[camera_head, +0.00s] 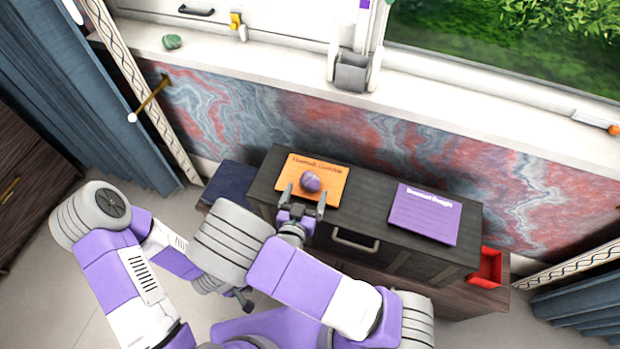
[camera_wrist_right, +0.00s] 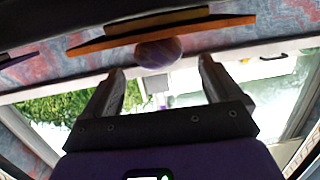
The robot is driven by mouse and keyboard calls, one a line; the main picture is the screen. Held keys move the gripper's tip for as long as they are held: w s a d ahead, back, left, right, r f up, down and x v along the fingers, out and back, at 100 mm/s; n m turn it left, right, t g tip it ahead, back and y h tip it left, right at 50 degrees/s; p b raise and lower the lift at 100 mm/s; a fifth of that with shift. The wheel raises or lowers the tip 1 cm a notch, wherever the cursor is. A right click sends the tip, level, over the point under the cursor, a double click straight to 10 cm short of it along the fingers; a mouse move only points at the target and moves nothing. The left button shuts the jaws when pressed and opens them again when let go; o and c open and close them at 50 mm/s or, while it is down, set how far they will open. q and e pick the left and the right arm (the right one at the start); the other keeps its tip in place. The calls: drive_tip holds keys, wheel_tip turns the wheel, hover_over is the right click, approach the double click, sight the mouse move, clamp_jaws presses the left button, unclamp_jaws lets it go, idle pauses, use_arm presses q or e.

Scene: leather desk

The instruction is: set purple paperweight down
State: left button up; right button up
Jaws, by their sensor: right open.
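The purple paperweight (camera_head: 310,182), a rounded stone, rests on an orange card (camera_head: 335,188) on top of the dark desk unit. It also shows in the right wrist view (camera_wrist_right: 158,54), against the orange card (camera_wrist_right: 95,42). My right gripper (camera_head: 304,198) is open and empty, its fingers on the near side of the paperweight. In the wrist view the stone lies just beyond the gap between the fingertips (camera_wrist_right: 160,75), apart from both. A dark part that may be my left gripper (camera_head: 243,298) shows partly behind my right arm; its jaws are not clear.
A purple card (camera_head: 425,213) lies on the right of the dark unit (camera_head: 365,204). A red tray (camera_head: 487,267) is at its right end, and a dark blue item (camera_head: 230,182) is at its left. A green stone (camera_head: 172,42) sits on the windowsill (camera_head: 265,60).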

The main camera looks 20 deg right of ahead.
drive_tip(key=v, duration=0.4)
drive_tip(key=shift+s+a+p, duration=0.15)
drive_tip(key=shift+s+p, duration=0.15)
